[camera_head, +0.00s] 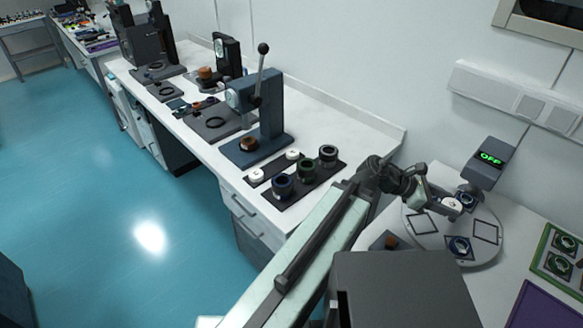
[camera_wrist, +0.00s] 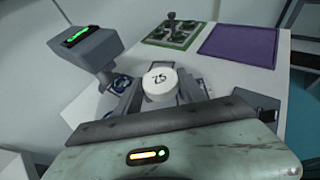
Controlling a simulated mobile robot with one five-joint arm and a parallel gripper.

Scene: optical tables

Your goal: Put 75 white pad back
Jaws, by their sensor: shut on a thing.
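The white pad marked 75 (camera_wrist: 159,83) sits between the fingers of my gripper (camera_wrist: 163,94) in the wrist view, its number facing the camera. My gripper (camera_head: 447,200) is shut on it. In the head view, the pad (camera_head: 452,204) shows as a small white disc above the round turntable (camera_head: 430,232). Two other white pads (camera_head: 256,175) (camera_head: 292,154) lie on a dark base (camera_head: 273,166) on the bench; their markings are too small to read.
Blue (camera_head: 283,187), green (camera_head: 306,170) and black (camera_head: 328,155) cylinders stand beside those pads. A lever press (camera_head: 262,112) stands behind. A display reading OFF (camera_head: 488,162) rises by the turntable. A green tray (camera_head: 557,262) and purple mat (camera_head: 545,308) lie right.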

